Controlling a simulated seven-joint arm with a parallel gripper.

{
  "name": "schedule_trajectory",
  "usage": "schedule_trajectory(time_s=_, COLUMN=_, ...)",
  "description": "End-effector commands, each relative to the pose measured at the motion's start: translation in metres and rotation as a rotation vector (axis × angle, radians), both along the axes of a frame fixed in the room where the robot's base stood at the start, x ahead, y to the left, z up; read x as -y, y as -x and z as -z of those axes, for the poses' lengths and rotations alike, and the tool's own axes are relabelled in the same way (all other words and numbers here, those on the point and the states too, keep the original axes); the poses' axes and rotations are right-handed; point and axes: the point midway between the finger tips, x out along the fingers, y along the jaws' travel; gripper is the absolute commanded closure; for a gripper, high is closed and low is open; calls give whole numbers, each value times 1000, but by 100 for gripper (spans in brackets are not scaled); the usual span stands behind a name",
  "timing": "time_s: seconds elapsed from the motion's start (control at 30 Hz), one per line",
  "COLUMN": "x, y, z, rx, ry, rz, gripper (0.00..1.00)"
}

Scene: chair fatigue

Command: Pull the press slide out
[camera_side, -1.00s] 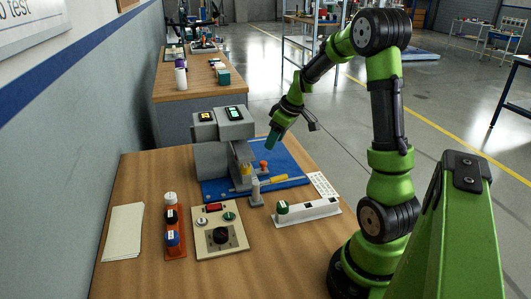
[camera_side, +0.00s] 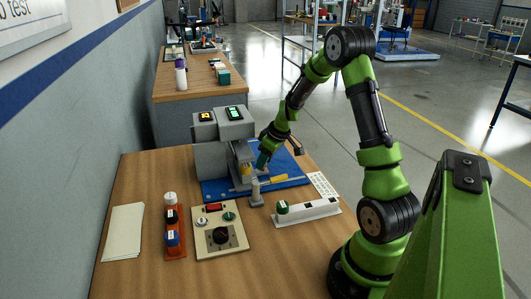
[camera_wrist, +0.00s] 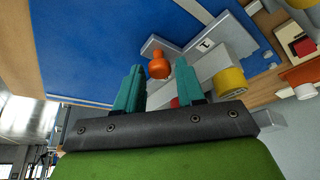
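The grey press (camera_side: 210,150) stands at the back of the table, at the left edge of the blue mat (camera_side: 287,165). In the wrist view, the slide's orange knob (camera_wrist: 158,66) sits on a grey slide part (camera_wrist: 157,46). My gripper (camera_side: 263,160) is low beside the press, on its right. Its two teal fingers (camera_wrist: 159,78) are open, with the knob showing between their tips. I cannot tell whether either finger touches the knob. In the side view, the gripper hides the knob. A yellow cylinder (camera_wrist: 229,80) is at the press, right of the fingers in the wrist view.
A small grey post (camera_side: 256,193) and a white block with a green knob (camera_side: 307,210) stand in front of the mat. A control box (camera_side: 220,232), an orange rack (camera_side: 175,240) and paper sheets (camera_side: 123,232) lie nearer the front left.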

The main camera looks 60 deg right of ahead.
Motion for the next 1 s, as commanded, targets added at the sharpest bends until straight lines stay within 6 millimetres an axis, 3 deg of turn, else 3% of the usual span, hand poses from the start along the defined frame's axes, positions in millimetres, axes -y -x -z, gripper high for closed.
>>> schedule_trajectory(time_s=0.03, x=0, y=0, z=0, rx=0, ry=0, rz=0, gripper=70)
schedule_trajectory(time_s=0.23, x=0, y=0, z=0, rx=0, ry=0, rz=0, gripper=100)
schedule_trajectory(time_s=0.57, x=6, y=6, z=0, rx=-1, ry=0, rz=3, gripper=100)
schedule_trajectory(time_s=1.0, x=87, y=86, z=0, rx=0, ry=1, rz=9, gripper=100)
